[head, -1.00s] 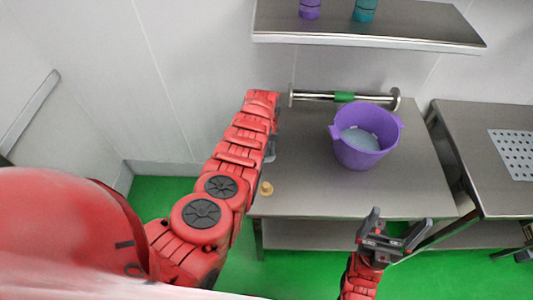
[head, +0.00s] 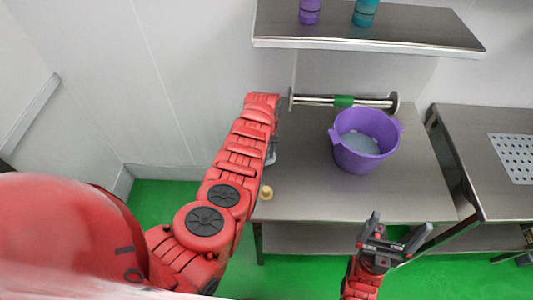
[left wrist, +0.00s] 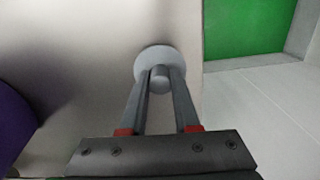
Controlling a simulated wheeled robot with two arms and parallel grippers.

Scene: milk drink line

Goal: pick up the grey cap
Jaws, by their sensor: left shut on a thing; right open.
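The grey cap (left wrist: 153,54) is a round disc with a small knob, in the left wrist view. My left gripper (left wrist: 161,77) is shut on the cap's knob, with one finger on each side. Whether the cap touches the table or hangs just above it, I cannot tell. In the head view, my left forearm hides most of this gripper, and a grey part shows at its right edge. My right gripper (head: 392,246) is open and empty in front of the table's front edge.
A purple bucket (head: 345,156) with pale liquid stands on the steel table (head: 310,200). A small tan piece (head: 266,192) lies near the front left edge. A metal bar with a green middle (head: 343,101) lies at the back. A shelf (head: 400,30) hangs above.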

